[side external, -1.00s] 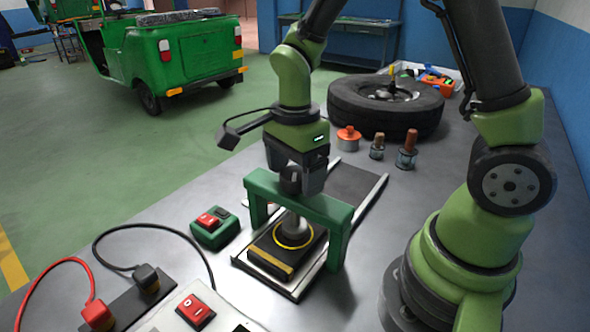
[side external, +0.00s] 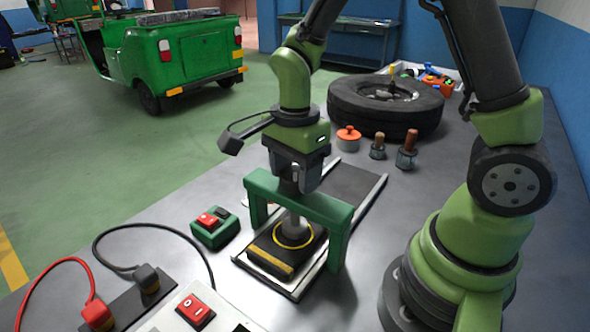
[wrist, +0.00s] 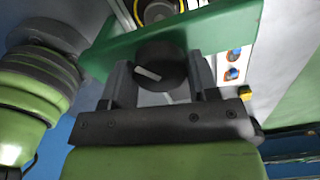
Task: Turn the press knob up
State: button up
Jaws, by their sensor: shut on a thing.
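The press is a green bridge-shaped frame (side external: 316,202) standing over a black plate with a yellow ring (side external: 292,236). The press knob (wrist: 158,67) is black and round with a white pointer mark, on top of the green crossbar in the wrist view. In that view the pointer slants up to the left. My gripper (wrist: 161,84) has one finger on each side of the knob, shut on it. In the side view my gripper (side external: 290,182) is above the crossbar and largely hides the knob.
A green box with a red switch (side external: 214,226) sits left of the press. A tire (side external: 385,122), an orange-topped pot (side external: 348,139) and two small cylindrical parts stand behind. Cables and a red rocker switch (side external: 196,310) lie at the front left.

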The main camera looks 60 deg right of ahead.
jog(key=n, duration=1.8)
jog(key=shift+n, duration=0.4)
jog(key=n, duration=1.1)
jog(key=shift+n, duration=0.4)
jog(key=n, duration=1)
jog(key=shift+n, duration=0.4)
jog(key=n, duration=0.5)
jog(key=shift+n, duration=0.4)
